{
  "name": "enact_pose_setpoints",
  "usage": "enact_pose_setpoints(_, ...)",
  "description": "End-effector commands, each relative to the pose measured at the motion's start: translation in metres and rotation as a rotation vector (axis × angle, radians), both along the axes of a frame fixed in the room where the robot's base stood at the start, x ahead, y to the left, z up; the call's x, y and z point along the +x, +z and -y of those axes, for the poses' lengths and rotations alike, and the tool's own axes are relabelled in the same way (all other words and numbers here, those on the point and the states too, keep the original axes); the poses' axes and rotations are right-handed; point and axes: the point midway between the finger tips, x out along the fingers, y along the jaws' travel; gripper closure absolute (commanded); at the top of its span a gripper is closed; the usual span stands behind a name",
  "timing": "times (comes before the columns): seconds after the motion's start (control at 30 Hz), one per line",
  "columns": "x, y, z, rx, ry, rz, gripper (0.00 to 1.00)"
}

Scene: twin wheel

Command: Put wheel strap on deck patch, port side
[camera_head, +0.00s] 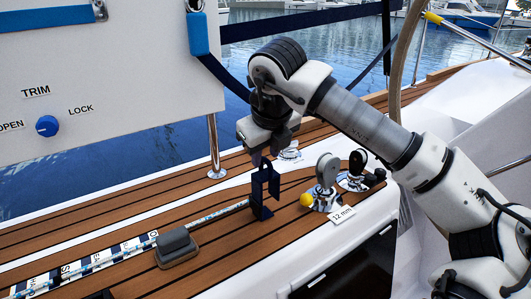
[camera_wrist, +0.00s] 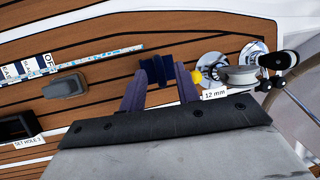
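My gripper (camera_head: 257,160) is low over the teak deck, pointing down. In the wrist view its two dark fingers (camera_wrist: 161,72) are spread apart. A dark navy upright piece with an opening, which looks like the wheel strap (camera_head: 262,205), is just below the fingers and close to the deck. In the wrist view the navy piece (camera_wrist: 157,70) shows beyond the gap between the fingertips, and no finger is clearly closed on it. I cannot tell whether it touches the deck. I cannot make out a separate deck patch.
A winch (camera_head: 326,180), a yellow knob (camera_head: 306,200) and a "12 mm" label (camera_head: 342,214) are right of the navy piece. A grey block (camera_head: 176,247) and a patterned strip (camera_head: 218,215) lie left. A metal post (camera_head: 214,150) and white panel (camera_head: 100,90) stand behind. Bare planks lie between.

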Motion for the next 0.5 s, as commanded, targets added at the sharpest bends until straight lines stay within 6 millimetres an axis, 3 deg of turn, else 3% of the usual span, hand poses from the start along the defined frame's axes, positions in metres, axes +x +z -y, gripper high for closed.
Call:
enact_pose_setpoints(0.2,-0.019,0.048,0.004,-0.002,-0.002,0.003,0.68)
enact_pose_setpoints(0.5,-0.040,0.093,0.008,-0.001,-0.002,0.001,0.68)
